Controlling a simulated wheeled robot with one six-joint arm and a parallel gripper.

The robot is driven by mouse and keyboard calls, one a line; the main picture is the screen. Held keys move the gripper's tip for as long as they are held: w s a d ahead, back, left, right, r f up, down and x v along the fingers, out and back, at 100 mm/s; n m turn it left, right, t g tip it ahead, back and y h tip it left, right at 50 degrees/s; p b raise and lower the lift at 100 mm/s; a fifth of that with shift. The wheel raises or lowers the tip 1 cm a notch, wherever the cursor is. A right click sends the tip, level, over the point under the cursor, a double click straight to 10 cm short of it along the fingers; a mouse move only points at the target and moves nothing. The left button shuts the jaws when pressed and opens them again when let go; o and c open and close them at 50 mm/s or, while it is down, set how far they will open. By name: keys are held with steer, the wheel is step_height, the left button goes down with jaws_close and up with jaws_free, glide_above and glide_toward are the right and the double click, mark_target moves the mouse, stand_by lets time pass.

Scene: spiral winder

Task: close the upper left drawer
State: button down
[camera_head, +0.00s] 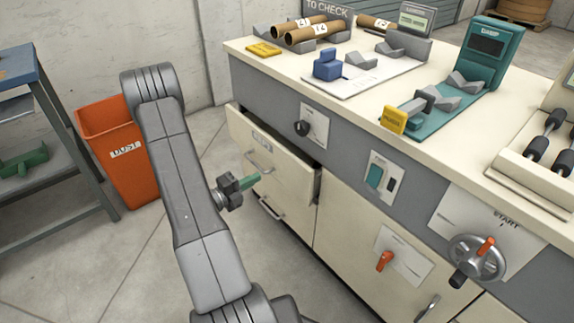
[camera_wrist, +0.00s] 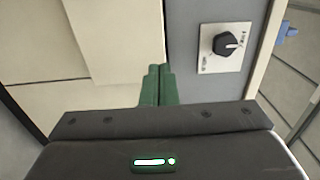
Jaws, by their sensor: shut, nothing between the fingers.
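The upper left drawer (camera_head: 292,178) has a cream front with a label and a bar handle (camera_head: 257,166). It stands partly out of the cabinet, with a gap along its top and right side. My gripper (camera_head: 259,176) has green fingers, shut and empty, in front of the drawer near its handle. I cannot tell whether the fingertips touch the front. In the wrist view the shut fingers (camera_wrist: 158,70) point toward a cream panel, probably the drawer front (camera_wrist: 115,40), beside the grey cabinet strip.
A second handle (camera_head: 270,209) is on the panel below. A black knob (camera_head: 302,128) sits above the drawer's right part, a green switch (camera_head: 376,177) further right. An orange bin (camera_head: 117,165) and a blue-grey table (camera_head: 55,110) stand left. Open floor lies between bin and cabinet.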

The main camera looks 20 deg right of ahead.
mark_target(291, 159)
steer(key=b+x, duration=0.2)
steer(key=x, duration=1)
steer(key=shift+f, duration=0.1)
steer(key=shift+a, duration=0.1)
